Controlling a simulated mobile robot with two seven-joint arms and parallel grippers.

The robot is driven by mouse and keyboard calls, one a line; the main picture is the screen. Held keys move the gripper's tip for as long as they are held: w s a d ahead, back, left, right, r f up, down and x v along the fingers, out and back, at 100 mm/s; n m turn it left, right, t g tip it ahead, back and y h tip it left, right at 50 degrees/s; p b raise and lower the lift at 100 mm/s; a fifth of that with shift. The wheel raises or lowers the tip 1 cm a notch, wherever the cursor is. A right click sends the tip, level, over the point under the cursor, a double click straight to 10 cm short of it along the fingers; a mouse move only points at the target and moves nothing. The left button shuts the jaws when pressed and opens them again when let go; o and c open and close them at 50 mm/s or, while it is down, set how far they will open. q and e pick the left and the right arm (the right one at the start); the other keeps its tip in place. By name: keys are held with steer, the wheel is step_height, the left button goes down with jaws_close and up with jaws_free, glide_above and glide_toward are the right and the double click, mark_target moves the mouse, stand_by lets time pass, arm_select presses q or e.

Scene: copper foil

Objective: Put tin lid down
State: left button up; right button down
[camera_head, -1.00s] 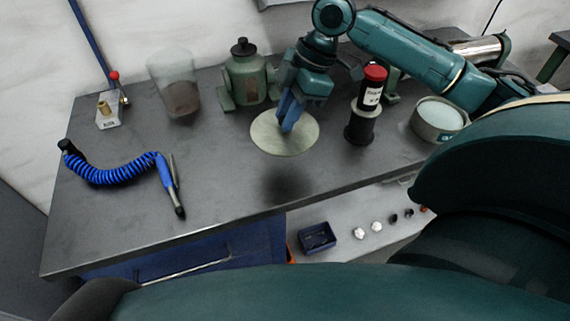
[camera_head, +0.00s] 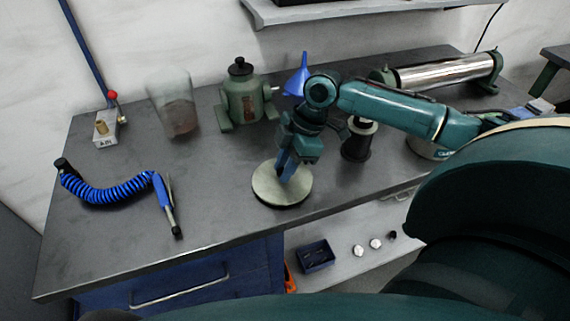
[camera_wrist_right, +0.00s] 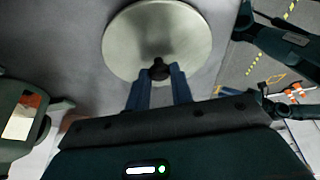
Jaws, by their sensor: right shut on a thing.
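The tin lid (camera_head: 268,190) is a pale round disc with a small dark knob. It is level, low over or on the front middle of the bench; a narrow dark shadow shows along its front edge, and I cannot tell whether it touches. My right gripper (camera_head: 286,173) points down from above, shut on the lid's knob. In the right wrist view the lid (camera_wrist_right: 150,35) lies beyond the blue fingers (camera_wrist_right: 158,75), with the black knob between their tips. The tin (camera_head: 428,149) stands to the right, mostly hidden behind my right arm. My left gripper is not in view.
A dark spool (camera_head: 356,145) stands close right of the gripper. A blue coiled hose (camera_head: 110,192) lies left. The bench (camera_head: 222,195) is bare between hose and lid.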

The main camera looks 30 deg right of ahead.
steer(key=shift+f, duration=0.1)
steer(key=c, duration=1.2)
jaws_free()
steer(key=shift+c, duration=0.2)
steer(key=v, duration=1.2)
steer(key=shift+s+d, duration=0.1)
